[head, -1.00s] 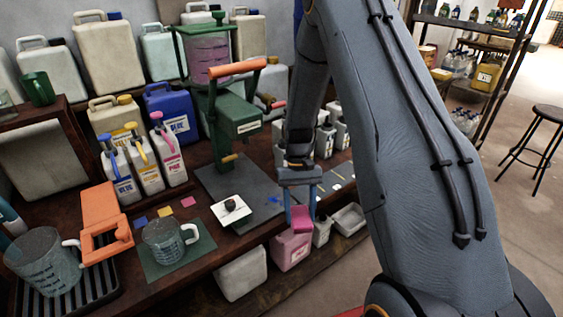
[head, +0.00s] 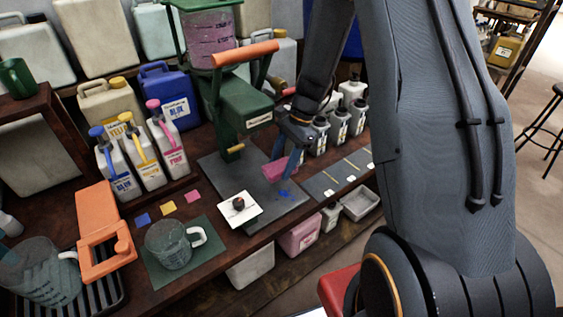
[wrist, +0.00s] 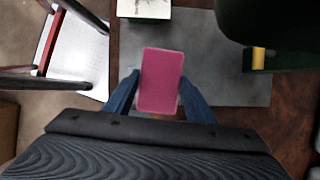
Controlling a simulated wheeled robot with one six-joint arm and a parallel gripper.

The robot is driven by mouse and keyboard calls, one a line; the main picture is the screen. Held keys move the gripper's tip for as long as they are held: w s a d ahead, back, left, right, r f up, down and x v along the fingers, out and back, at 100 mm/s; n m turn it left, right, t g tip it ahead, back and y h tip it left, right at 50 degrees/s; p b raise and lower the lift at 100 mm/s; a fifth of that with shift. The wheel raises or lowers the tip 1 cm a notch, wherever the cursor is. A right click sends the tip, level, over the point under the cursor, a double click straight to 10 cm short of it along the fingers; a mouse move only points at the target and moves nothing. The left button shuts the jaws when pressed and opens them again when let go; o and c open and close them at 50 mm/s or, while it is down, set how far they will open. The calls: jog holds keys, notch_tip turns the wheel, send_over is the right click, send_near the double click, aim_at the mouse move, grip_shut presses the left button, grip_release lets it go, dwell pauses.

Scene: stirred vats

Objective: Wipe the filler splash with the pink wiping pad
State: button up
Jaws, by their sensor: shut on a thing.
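My gripper (head: 285,158) is shut on the pink wiping pad (head: 275,170), which hangs tilted between the fingers over the dark grey mat. In the wrist view the pad (wrist: 161,80) shows as a pink rectangle between two blue fingers. The blue filler splash (head: 285,194) lies on the grey mat (head: 262,209), just below and right of the pad. The pad appears apart from the splash. The splash is not visible in the wrist view, where the pad and gripper cover part of the mat (wrist: 203,50).
The green filler stand (head: 240,105) with an orange lever rises behind the mat. A white tile (head: 228,212) with a dark knob sits on the mat's left part. Small bottles (head: 340,125) stand to the right. A measuring jug (head: 168,245) stands at the front left.

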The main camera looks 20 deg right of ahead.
jog(key=shift+w+f+b, duration=0.4)
jog(key=shift+f+b, duration=0.2)
jog(key=shift+f, duration=0.1)
jog(key=shift+w+a+f+b, duration=0.1)
jog(key=shift+f+b, duration=1.4)
jog(key=shift+f, duration=0.5)
jog(key=shift+f, duration=0.15)
